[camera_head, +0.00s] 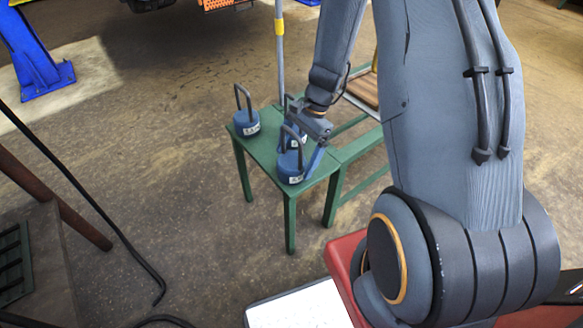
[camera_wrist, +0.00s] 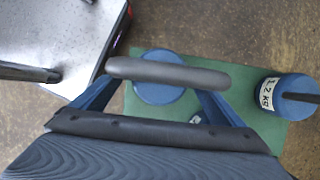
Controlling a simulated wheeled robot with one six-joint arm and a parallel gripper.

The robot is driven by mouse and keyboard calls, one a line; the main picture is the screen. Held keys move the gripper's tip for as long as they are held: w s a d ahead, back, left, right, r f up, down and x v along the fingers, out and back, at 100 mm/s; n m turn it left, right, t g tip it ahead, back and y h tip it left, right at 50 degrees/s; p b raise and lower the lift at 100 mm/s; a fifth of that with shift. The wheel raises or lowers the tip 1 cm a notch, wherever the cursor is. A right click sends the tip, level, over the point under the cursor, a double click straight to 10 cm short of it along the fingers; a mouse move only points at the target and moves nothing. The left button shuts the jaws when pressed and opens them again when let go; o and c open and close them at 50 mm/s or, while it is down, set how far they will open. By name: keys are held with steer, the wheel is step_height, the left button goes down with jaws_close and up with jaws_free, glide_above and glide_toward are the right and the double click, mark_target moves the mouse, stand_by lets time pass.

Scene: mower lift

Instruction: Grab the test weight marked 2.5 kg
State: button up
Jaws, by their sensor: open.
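Three blue weights with dark upright handles stand on a small green table (camera_head: 268,150): one at the left (camera_head: 246,122), one at the front (camera_head: 290,168), and one partly hidden behind my gripper. My gripper (camera_head: 302,150) is open, low over the front weight. In the wrist view, a dark handle bar (camera_wrist: 168,72) stretches across between my open fingers, above a round blue weight (camera_wrist: 158,92), and covers the fingertips. A weight at the right (camera_wrist: 284,98) reads 1.2 KG. The labels in the head view are too small to read.
A second green frame with a wooden seat (camera_head: 364,90) joins the table's right side. A grey and yellow pole (camera_head: 280,55) rises behind. A dark bench (camera_head: 45,255) and a black bar stand at the left. Bare floor lies left of the table.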

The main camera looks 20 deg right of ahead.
mark_target(294, 158)
steer(key=x, duration=0.3)
steer(key=shift+a+f, duration=0.1)
steer(key=shift+f, duration=0.15)
steer(key=c, duration=2.1)
steer(key=shift+r, duration=0.1)
